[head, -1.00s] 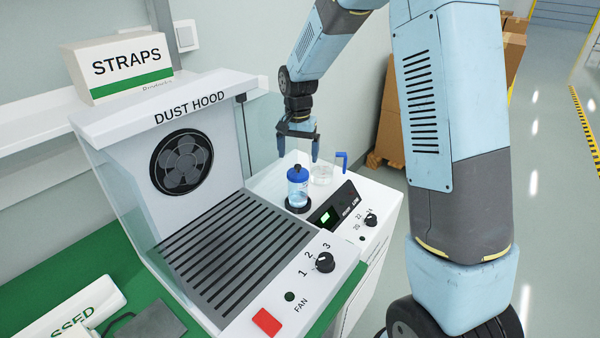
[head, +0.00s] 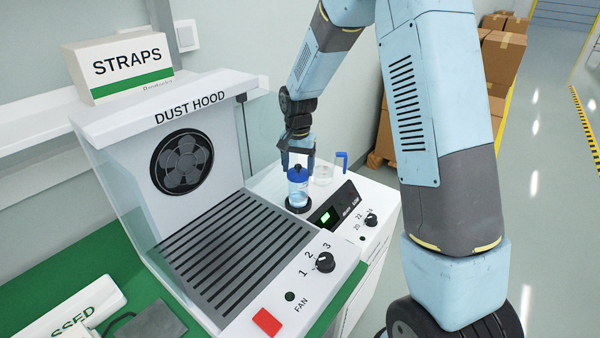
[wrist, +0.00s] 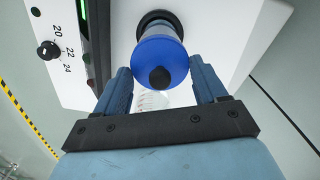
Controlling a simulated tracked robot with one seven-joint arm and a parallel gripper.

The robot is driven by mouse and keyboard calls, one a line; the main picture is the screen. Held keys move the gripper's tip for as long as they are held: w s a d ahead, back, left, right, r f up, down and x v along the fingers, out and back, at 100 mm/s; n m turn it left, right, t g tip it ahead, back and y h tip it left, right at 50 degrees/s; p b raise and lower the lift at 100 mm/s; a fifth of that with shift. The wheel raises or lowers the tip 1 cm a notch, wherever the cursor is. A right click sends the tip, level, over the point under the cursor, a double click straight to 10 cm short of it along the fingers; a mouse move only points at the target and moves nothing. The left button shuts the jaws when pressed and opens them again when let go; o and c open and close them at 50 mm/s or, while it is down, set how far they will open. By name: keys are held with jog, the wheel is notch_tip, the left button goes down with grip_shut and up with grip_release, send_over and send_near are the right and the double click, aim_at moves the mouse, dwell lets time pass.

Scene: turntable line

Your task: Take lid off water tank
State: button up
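The water tank (head: 297,194) is a small clear cylinder with bluish water. It stands upright on a dark round base on the white unit right of the dust hood. Its blue lid (head: 295,174) with a black knob is on top. In the wrist view the lid (wrist: 160,62) and knob sit near the far ends of my fingers. My gripper (head: 298,165) points down at the tank top, fingers apart on either side of the lid. In the wrist view my gripper (wrist: 164,86) is open, with gaps between both fingers and the lid.
A clear jug with a blue handle (head: 342,160) stands just behind and right of the tank. A control panel with a green display (head: 326,217) and a knob (head: 370,220) lies in front. The dust hood (head: 150,110) with a glass side is close on the left.

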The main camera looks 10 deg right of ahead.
jog(key=c, duration=0.5)
